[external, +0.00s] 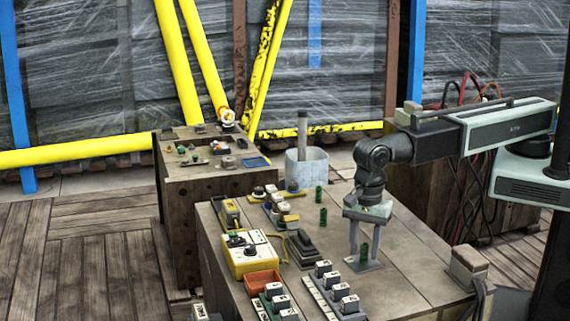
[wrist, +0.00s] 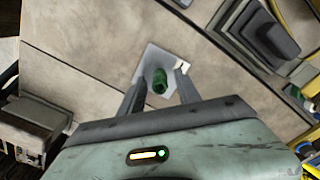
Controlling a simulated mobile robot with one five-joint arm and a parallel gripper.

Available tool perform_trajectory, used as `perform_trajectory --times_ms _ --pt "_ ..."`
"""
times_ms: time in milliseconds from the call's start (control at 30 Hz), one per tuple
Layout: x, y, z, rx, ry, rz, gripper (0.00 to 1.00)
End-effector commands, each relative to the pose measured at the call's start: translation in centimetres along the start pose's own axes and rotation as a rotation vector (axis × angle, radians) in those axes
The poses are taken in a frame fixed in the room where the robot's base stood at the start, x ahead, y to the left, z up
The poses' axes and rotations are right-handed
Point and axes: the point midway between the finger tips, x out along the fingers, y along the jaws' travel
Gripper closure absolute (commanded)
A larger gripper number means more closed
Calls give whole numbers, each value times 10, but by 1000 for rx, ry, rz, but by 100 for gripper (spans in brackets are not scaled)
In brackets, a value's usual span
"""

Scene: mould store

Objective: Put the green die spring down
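A green die spring (external: 364,252) stands upright on a small grey plate (external: 376,267) on the bench, as far as I can see. My gripper (external: 365,256) points down over the plate, one finger on each side of the spring. In the wrist view the spring (wrist: 159,82) shows between the fingers of my gripper (wrist: 160,70), with a gap on both sides. The fingers are open and do not appear to touch it. The plate (wrist: 156,57) lies beyond it. Two more green springs (external: 318,193) (external: 322,222) stand farther back on the bench.
The bench top (external: 405,275) is clear to the right of the plate. A dark block on a base (external: 303,247), a yellow control box (external: 250,256), an orange tray (external: 263,281) and rows of small labelled blocks (external: 335,287) stand left and in front. A pale bin (external: 306,172) stands behind.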

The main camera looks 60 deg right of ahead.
Motion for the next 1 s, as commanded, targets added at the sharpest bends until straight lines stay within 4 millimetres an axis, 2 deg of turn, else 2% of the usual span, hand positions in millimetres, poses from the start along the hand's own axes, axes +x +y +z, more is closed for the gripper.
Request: perform_trajectory --times_ms 33,300,500,600,900,967,1000 --pt "-15 0 0 0 0 0 60" --pt "-74 0 0 0 0 0 60" --pt "-109 0 0 0 0 0 60" --pt "-114 0 0 0 0 0 60" --pt "-111 0 0 0 0 0 60" --pt "-111 -4 -4 -8 0 0 60" --pt "-111 -11 -12 -28 0 0 60"
